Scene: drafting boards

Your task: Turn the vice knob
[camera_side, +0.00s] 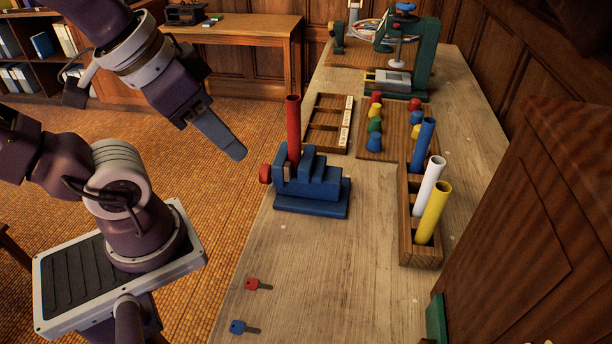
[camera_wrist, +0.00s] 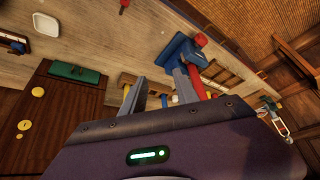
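A blue vice (camera_side: 312,190) stands on the wooden workbench, with its red knob (camera_side: 265,173) on the left side. A red tube (camera_side: 293,130) stands upright at the vice; its lower end is hidden by the blue jaws. My gripper (camera_side: 234,150) hangs in the air left of and above the vice, apart from the knob. In the side view its fingers overlap. In the wrist view the two fingers of my gripper (camera_wrist: 161,82) are spread with nothing between them. The vice (camera_wrist: 178,50) and knob (camera_wrist: 201,40) lie beyond the fingertips there.
A wooden rack (camera_side: 420,250) with blue, white and yellow tubes stands right of the vice. A slotted wooden tray (camera_side: 325,123) and a board with coloured knobs (camera_side: 375,147) lie behind. Red (camera_side: 258,284) and blue (camera_side: 244,327) keys lie in front. The bench's left edge is near the knob.

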